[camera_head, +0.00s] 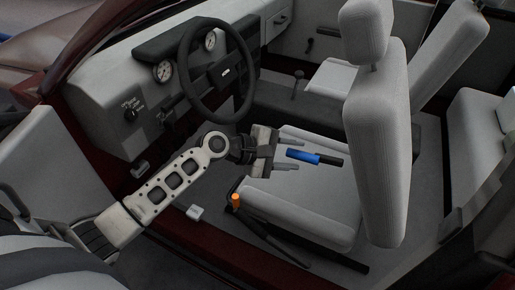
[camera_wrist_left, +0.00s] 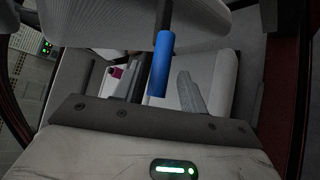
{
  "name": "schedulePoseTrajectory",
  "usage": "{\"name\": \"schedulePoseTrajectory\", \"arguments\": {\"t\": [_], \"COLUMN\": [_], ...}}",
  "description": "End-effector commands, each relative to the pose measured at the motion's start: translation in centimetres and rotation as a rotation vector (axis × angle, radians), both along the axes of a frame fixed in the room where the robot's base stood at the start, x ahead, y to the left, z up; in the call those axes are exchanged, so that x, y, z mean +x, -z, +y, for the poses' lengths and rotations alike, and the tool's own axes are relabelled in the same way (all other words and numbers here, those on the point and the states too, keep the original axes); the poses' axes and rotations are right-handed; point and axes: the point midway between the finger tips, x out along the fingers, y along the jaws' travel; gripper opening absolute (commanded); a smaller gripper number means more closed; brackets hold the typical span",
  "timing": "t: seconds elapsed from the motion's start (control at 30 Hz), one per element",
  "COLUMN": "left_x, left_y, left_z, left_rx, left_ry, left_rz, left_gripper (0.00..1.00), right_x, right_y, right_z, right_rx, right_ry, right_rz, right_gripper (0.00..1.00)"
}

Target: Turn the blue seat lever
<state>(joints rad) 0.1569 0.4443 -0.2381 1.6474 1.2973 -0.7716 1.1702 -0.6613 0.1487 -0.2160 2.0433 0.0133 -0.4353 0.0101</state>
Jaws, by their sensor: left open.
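The blue seat lever (camera_head: 302,155) shows above the light seat cushion of the front seat, its black shaft running right toward the seat back. In the left wrist view the blue handle (camera_wrist_left: 160,63) hangs down from its dark shaft near the middle. My left gripper (camera_head: 314,158) is open, its two grey fingers pointing right. In the head view the blue handle shows between the fingers; I cannot tell whether either touches it. In the left wrist view one grey finger shows just right of the handle. My right gripper is in neither view.
The steering wheel (camera_head: 216,72) and dashboard stand behind and left of my left arm. The tall seat back (camera_head: 376,150) stands close on the right. An orange-tipped lever (camera_head: 235,200) is by the cushion's front corner. The door sill runs along the near side.

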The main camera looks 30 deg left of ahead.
Motion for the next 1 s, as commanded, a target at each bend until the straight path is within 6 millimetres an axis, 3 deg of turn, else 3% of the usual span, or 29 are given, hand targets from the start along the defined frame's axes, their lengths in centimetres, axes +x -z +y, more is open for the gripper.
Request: {"name": "schedulePoseTrajectory", "arguments": {"t": [0.3,0.5,1.0], "left_x": [-4.9,-6.7,-7.3], "left_y": [-2.8,-4.0,-4.5], "left_z": [5.4,7.4,8.0], "left_rx": [0.004,0.003,0.0], "left_ry": [0.001,0.0,0.001], "left_rz": [0.003,0.002,0.001], "left_gripper": [0.43,0.43,0.43], "right_x": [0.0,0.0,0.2], "right_y": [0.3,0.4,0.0], "right_z": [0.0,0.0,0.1], "right_rx": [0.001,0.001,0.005], "right_ry": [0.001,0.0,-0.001], "right_rz": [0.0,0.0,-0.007], "right_gripper": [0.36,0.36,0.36]}}
